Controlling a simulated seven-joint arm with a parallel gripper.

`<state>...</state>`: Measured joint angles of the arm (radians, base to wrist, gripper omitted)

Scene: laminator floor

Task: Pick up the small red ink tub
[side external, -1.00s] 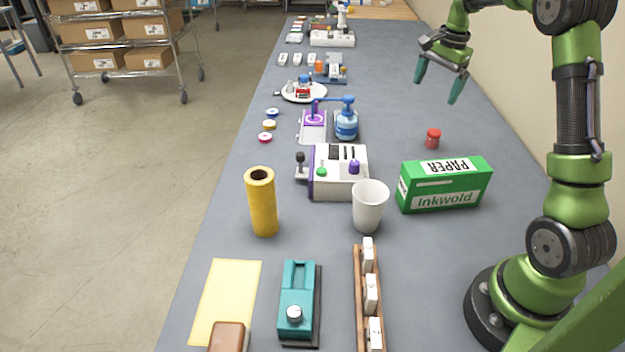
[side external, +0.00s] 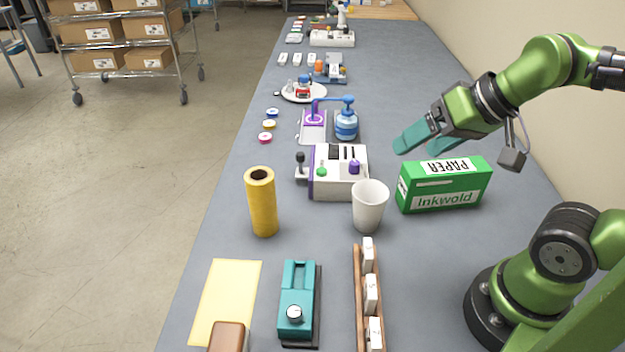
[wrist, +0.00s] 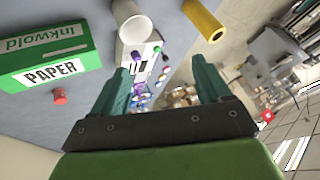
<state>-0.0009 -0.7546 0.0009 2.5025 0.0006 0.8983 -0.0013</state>
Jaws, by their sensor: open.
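The small red ink tub (wrist: 59,96) shows in the wrist view at the left, on the grey table beside the PAPER-labelled face of the green box. It lies well left of my open fingers there.
The green Inkwold paper box (side external: 445,190) stands close in front of my gripper. A yellow roll (side external: 262,205) stands farther left. A wall borders the right.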

